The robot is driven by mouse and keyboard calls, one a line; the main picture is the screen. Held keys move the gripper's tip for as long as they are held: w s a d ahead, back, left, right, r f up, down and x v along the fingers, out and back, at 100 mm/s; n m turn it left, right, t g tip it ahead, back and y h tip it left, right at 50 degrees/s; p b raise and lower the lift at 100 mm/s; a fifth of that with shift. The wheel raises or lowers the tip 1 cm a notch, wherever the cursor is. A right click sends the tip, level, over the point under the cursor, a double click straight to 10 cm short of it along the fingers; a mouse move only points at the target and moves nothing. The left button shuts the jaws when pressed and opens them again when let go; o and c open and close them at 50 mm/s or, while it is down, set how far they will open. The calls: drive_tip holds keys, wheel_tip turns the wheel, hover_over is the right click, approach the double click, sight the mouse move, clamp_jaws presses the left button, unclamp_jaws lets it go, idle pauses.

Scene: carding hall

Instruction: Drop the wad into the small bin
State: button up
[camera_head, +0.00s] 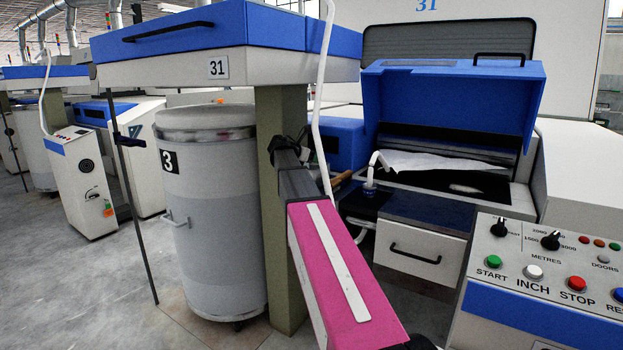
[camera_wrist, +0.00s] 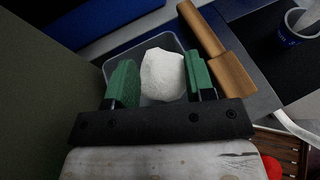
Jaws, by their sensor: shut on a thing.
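In the wrist view, my gripper (camera_wrist: 161,78) has two green-padded fingers shut on a white, rounded wad (camera_wrist: 163,72). The small bin (camera_wrist: 112,66), a translucent grey box with a thin rim, lies straight beyond the fingers and wad. The wad overlaps the bin's opening in the picture; I cannot tell how far above or inside it the wad is. The wad and fingers hide much of the bin's inside. In the head view my arm's dark end stands by the post, and I cannot make out the fingers, wad or bin there.
A wooden-handled tool (camera_wrist: 231,68) lies close to the bin's right side. A blue-and-white cup (camera_head: 369,188) stands nearby and also shows in the wrist view (camera_wrist: 290,36). A green post (camera_head: 284,240) and a grey can (camera_head: 212,220) stand left of my arm. A control panel (camera_head: 545,285) is front right.

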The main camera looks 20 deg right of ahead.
drive_tip(key=shift+f, duration=0.3)
drive_tip(key=o, duration=1)
drive_tip(key=shift+r, duration=0.1)
